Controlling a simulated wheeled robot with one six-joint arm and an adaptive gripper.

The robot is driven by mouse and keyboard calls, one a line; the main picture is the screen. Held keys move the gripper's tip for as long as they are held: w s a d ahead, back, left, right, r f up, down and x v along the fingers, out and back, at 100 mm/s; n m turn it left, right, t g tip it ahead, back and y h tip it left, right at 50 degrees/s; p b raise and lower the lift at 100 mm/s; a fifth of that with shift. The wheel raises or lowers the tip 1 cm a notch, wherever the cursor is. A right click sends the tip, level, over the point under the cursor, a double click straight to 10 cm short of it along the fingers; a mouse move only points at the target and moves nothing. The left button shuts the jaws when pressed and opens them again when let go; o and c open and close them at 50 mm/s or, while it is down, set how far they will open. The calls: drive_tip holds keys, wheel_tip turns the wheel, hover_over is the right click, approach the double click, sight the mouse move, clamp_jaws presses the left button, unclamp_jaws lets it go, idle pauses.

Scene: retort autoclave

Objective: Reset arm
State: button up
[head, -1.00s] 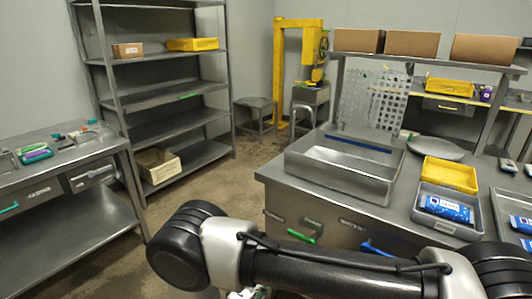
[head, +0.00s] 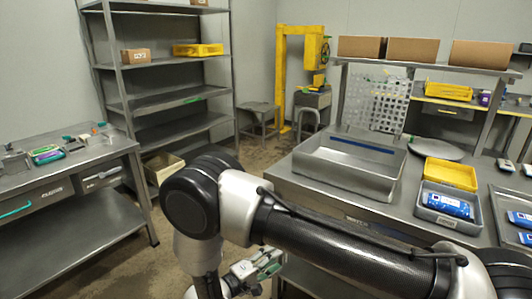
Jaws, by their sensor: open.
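My arm spans the lower right and middle of the head view, its black elbow joint at the lower centre and a dark forearm tube running to the right edge. My gripper (head: 258,271) shows small and partly below the elbow, pale grey with green near it. It is open, and I see nothing held in it. It hangs in front of the right steel bench (head: 300,182), and its lower parts are cut off or hidden by the arm.
The bench carries a steel tray (head: 345,185), a yellow bin (head: 450,172) and a grey bin (head: 436,221) with a blue packet. A left table (head: 105,215) and a shelf rack (head: 165,100) stand across a strip of open floor. A yellow press frame (head: 283,80) stands behind.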

drive_tip(key=w+d+r+m+g+y, duration=0.1)
drive_tip(key=d+r+m+g, duration=0.2)
drive_tip(key=d+r+g, duration=0.6)
drive_tip(key=w+d+r+m+g+y, duration=0.25)
drive_tip(key=d+r, duration=0.85)
drive_tip(key=r, duration=0.6)
drive_tip(key=s+d+r+m+t+y, duration=0.1)
drive_tip(key=s+d+r+y, duration=0.2)
drive_tip(key=s, duration=0.4)
drive_tip(key=s+d+r+m+t+y, duration=0.1)
drive_tip(key=s+d+r+t+y, duration=0.1)
drive_tip(key=s+d+r, duration=0.4)
drive_tip(key=s+d+r+m+t+y, duration=0.1)
drive_tip(key=s+d+r+y, duration=0.3)
drive_tip(key=s+d, duration=0.2)
drive_tip(key=shift+s+r, duration=0.15)
drive_tip(key=shift+s, duration=1.05)
